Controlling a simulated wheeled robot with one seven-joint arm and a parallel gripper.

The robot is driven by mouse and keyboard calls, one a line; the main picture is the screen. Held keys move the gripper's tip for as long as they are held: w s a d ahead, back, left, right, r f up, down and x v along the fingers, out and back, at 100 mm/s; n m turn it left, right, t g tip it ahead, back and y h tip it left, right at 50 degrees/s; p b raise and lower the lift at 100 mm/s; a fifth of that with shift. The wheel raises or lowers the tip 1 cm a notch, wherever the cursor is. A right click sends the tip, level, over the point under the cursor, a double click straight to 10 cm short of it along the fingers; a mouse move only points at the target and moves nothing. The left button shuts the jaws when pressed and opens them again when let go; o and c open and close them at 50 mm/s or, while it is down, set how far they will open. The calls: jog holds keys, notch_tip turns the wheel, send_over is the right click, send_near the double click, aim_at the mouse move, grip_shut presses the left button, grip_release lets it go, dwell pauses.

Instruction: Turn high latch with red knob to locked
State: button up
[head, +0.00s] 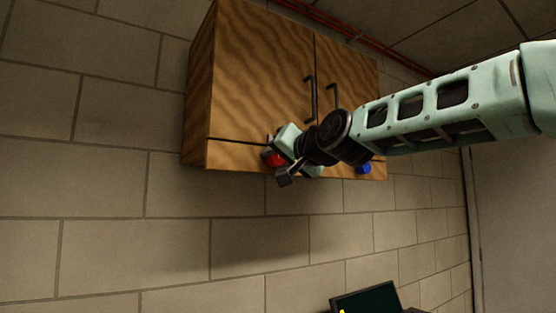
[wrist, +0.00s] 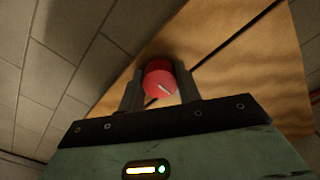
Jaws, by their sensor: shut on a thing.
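The wooden wall cabinet (head: 262,75) has two doors with dark handles, and a lower panel under a dark seam. The red knob (head: 273,160) sits on the lower left of that panel, partly covered by my gripper (head: 272,155). The latch part behind the knob is hidden.
A blue knob (head: 364,168) is on the lower right of the cabinet, below my arm. A dark screen (head: 366,302) stands low at the bottom. The brick wall (head: 150,240) below and left of the cabinet is clear. Red pipes (head: 345,28) run along the ceiling edge.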

jog(key=shift+d+r+m, duration=0.2)
jog(key=shift+r+m, duration=0.15)
jog(key=shift+m, duration=0.05)
jog(key=o, duration=1)
jog(key=shift+c, duration=0.2)
jog(key=shift+f, duration=0.2)
jog(key=shift+s+d+f+b, duration=0.1)
jog(key=shift+s+f+b, duration=0.1)
jog(key=shift+b, duration=0.1)
jog(key=b+v, duration=1.1)
jog(key=v, duration=0.6)
jog(key=shift+r, duration=0.15)
